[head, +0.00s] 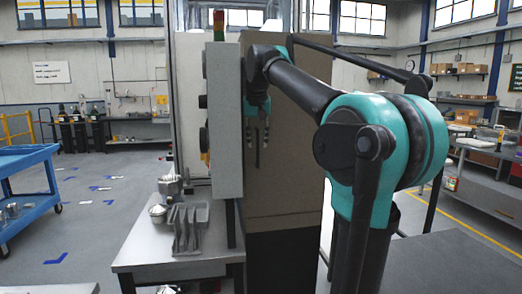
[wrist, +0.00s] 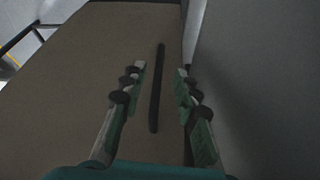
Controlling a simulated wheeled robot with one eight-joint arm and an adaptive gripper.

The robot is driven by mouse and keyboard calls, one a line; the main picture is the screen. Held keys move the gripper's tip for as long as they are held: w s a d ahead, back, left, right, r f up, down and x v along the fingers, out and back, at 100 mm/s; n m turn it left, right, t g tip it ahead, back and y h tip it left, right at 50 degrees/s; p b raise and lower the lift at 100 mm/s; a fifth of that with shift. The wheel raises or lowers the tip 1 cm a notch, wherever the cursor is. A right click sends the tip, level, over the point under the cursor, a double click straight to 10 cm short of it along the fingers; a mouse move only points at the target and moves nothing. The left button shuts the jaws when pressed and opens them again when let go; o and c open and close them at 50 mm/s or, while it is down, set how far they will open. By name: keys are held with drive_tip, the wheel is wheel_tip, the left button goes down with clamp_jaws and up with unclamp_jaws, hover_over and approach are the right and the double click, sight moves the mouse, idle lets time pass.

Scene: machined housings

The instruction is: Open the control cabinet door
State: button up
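The tan control cabinet (head: 293,185) stands upright in the middle of the head view. Its front carries a dark vertical bar handle (wrist: 156,90), and the door looks shut. My gripper (head: 258,138) is in front of this face, pointing at it. In the wrist view my gripper (wrist: 158,78) has its two fingers spread, with the bar between them in the picture. No finger visibly touches the bar. How much depth is left between fingertips and bar is hard to tell.
A grey panel with dark knobs (head: 225,120) stands close to the left of my gripper; its grey side (wrist: 260,80) fills the wrist view's right. A metal table (head: 135,255) with a grey rack (head: 187,228) is at lower left. A blue cart (head: 25,158) stands far left.

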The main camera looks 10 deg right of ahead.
sight(258, 146)
drive_tip(key=shift+w+r, duration=0.25)
drive_tip(key=shift+r, duration=0.8)
drive_tip(key=x, duration=0.7)
drive_tip(key=shift+d+f, duration=0.1)
drive_tip(key=shift+c, duration=0.4)
clamp_jaws()
